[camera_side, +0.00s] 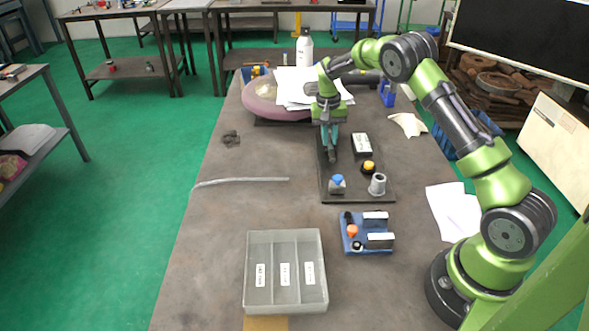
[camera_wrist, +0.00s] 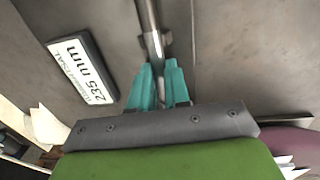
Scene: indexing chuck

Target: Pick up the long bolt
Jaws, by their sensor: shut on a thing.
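The long bolt is a grey metal rod (camera_wrist: 150,30) in the wrist view. It runs from the top edge down between the teal fingertips. My gripper (camera_wrist: 160,68) is shut on it. In the side view my gripper (camera_side: 331,148) points down over the far left part of a dark plate (camera_side: 345,196). The bolt is mostly hidden there by the fingers. I cannot tell whether it touches the plate.
A labelled block (camera_side: 361,145) stands right of my gripper; its label (camera_wrist: 83,70) reads 235 mm. Blue-topped (camera_side: 338,184), yellow-topped (camera_side: 368,168) and grey (camera_side: 377,185) pieces stand on the plate. A blue fixture (camera_side: 367,246) and a three-compartment tray (camera_side: 250,232) are nearer.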

